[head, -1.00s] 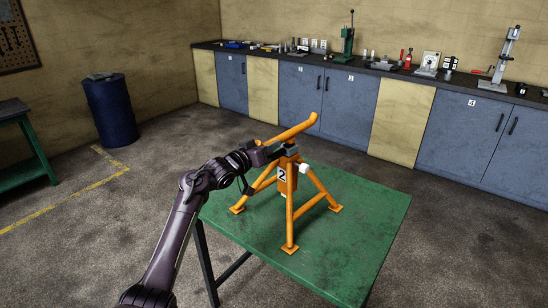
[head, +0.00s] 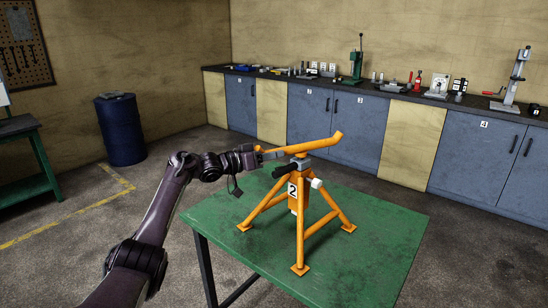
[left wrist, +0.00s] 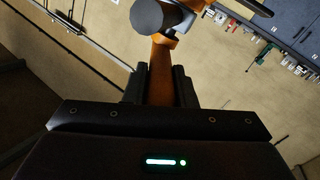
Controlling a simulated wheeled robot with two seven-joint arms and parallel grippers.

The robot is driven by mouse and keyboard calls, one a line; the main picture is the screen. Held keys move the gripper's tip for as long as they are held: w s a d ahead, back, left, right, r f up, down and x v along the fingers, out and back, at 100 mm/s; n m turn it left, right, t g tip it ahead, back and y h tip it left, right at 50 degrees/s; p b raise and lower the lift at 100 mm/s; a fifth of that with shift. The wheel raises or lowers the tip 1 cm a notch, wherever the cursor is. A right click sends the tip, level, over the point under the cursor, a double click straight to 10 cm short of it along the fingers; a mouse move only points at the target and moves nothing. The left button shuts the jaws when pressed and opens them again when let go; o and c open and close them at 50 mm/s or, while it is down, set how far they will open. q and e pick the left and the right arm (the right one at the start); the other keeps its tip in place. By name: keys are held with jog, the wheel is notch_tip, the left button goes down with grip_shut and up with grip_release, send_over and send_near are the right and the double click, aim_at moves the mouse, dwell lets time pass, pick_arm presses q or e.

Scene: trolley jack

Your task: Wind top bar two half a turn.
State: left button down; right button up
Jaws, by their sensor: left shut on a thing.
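The orange tripod jack labelled 2 (head: 294,205) stands upright on the green table (head: 370,235). Its orange top bar (head: 318,145) lies across the head of the jack, with the bent right end raised. My left gripper (head: 268,155) is at the left part of the top bar. In the left wrist view the orange bar (left wrist: 161,72) runs between its two dark fingers, which are shut on it. My right gripper is out of view.
A long workbench with blue cupboards (head: 308,117) and several tools runs along the back wall. A blue drum (head: 122,130) and another green table (head: 40,160) stand at the left. The green tabletop around the jack's feet is clear.

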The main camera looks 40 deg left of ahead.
pick_arm(q)
jog(key=c, duration=1.5)
grip_release()
jog(key=shift+r, duration=0.35)
jog(key=o, duration=0.3)
jog(key=shift+w+d+f, duration=0.1)
jog(key=shift+w+d, duration=0.05)
jog(key=shift+d, duration=0.05)
jog(key=shift+f, duration=0.1)
jog(key=shift+s+a+f, duration=0.15)
jog(key=shift+s+a, duration=0.15)
jog(key=shift+s, duration=0.15)
jog(key=b+v, duration=0.2)
jog(key=v, duration=0.4)
jog(key=shift+s+a+b, duration=0.1)
jog(key=shift+s+b, duration=0.25)
jog(key=shift+s, duration=0.1)
